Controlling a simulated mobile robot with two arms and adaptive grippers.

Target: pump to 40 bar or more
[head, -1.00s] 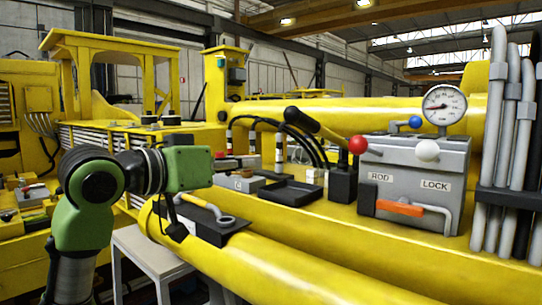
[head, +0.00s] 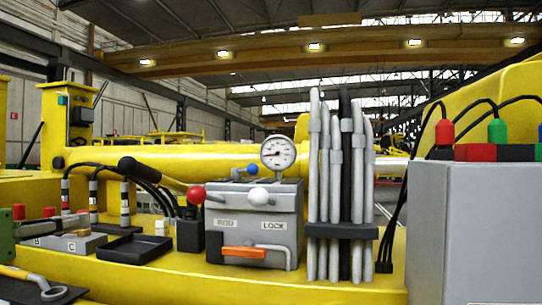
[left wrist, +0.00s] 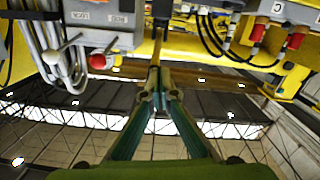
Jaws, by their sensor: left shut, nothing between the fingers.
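The grey pump box (head: 270,226) carries ROD and LOCK labels, a red knob (head: 196,195), a white knob (head: 257,195) and a blue knob (head: 252,169). The round gauge (head: 278,153) stands on top; its needle is too small to read surely. A black lever (head: 140,172) slants up left from a black block (head: 190,232) beside the box. The box (left wrist: 98,38) shows upside down in the left wrist view, with the red knob (left wrist: 97,61). My left gripper (left wrist: 158,88) is shut and empty there.
Grey and black hoses (head: 343,190) stand right of the box. A large grey cabinet (head: 465,235) with coloured connectors is at the right. A black tray (head: 134,248) lies left of the lever. An orange handle (head: 243,252) is on the box's front.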

